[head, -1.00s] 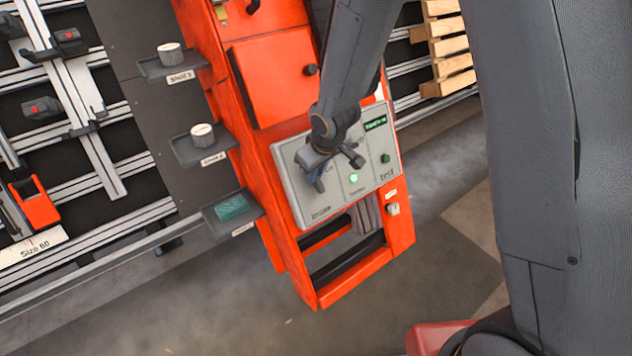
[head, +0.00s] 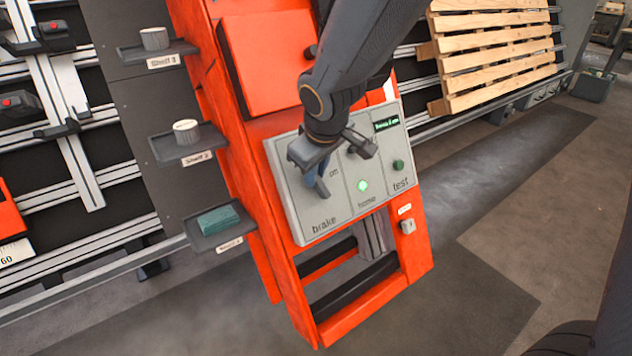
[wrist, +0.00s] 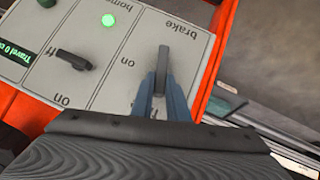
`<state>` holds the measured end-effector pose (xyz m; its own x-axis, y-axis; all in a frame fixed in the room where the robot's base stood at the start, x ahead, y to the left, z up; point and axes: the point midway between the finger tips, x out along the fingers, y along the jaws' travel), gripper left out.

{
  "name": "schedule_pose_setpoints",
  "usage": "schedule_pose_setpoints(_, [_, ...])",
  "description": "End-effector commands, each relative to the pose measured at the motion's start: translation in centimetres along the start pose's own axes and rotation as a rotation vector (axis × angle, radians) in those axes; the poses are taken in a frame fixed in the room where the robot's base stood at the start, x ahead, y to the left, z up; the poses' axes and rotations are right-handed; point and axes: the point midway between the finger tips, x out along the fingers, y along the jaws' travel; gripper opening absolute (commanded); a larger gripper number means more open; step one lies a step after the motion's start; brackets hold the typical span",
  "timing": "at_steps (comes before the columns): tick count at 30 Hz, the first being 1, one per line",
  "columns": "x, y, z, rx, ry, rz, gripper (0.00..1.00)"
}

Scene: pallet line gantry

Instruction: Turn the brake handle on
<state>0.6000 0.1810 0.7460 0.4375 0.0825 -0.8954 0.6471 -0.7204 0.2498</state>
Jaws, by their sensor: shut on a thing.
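The brake handle (wrist: 162,62) is a dark grey lever on the light grey control panel (wrist: 100,87), beside the word "brake" in the wrist view. It stands lengthwise in that view, its upper end toward the "brake" label. My gripper (wrist: 159,95) has its blue fingers on either side of the handle's lower part and is shut on it. In the head view my gripper (head: 316,182) is at the panel's left section, above the "brake" label. There my wrist and fingers hide most of the handle.
A second dark handle (wrist: 73,60) sits on the neighbouring section. A green light (head: 362,185) glows above "home", and a green button (head: 398,165) is above "test". Shelves (head: 185,147) with small items stand left of the orange cabinet (head: 270,75). A wooden pallet (head: 490,45) is behind right.

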Motion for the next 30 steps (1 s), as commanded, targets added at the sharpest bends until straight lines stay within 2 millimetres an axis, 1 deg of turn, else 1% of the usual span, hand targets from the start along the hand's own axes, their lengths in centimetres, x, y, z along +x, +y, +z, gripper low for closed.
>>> schedule_pose_setpoints(1, [0.55, -0.36, 0.97, -0.005, -0.019, -0.001, 0.0])
schedule_pose_setpoints(7, [0.59, -0.44, 1.47, -0.026, -0.027, 0.014, 0.0])
schedule_pose_setpoints(30, [0.73, -0.83, 1.53, -0.133, -0.027, 0.099, 0.0])
